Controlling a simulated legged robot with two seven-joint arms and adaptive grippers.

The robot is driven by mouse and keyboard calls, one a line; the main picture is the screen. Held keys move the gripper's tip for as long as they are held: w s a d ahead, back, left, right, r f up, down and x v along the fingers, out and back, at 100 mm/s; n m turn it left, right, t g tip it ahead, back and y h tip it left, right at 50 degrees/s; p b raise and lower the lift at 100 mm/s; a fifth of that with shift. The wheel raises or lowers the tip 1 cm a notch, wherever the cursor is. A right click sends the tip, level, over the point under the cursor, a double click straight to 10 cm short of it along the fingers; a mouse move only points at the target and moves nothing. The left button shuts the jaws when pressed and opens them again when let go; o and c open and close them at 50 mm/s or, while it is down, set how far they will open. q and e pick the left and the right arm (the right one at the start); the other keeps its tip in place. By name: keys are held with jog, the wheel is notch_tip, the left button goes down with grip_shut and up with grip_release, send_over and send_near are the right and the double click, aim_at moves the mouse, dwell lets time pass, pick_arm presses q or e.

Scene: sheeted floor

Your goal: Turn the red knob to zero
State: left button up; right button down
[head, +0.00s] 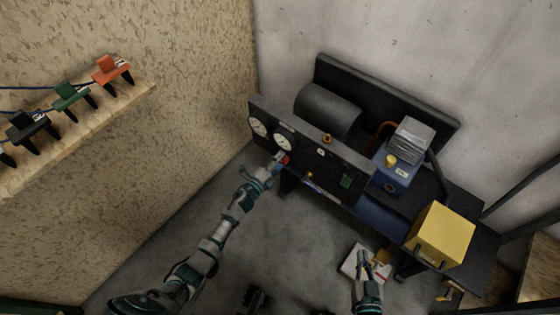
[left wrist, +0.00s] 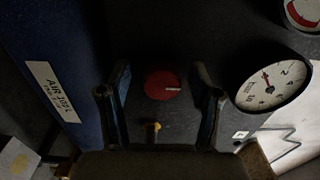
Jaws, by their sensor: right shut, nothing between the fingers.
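The red knob (head: 285,158) is on the front panel of the dark machine (head: 330,165), below the two gauges. In the left wrist view the round red knob (left wrist: 162,85) has a pale line pointing right. My left gripper (head: 272,167) is at the panel, beside the knob. In the left wrist view the left gripper (left wrist: 161,98) is open, with a finger on each side of the knob and visible gaps to it. A white dial gauge (left wrist: 272,83) with a needle is right of the knob. My right gripper (head: 366,262) is shut and empty, low at the right.
A yellow box (head: 440,236) and a blue unit (head: 394,172) stand on the machine's right side. A small yellow part (left wrist: 152,128) sits below the knob. A wooden shelf (head: 85,125) with colored clamps is on the left wall.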

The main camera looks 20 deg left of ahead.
pick_arm(q)
jog(key=v, duration=1.2)
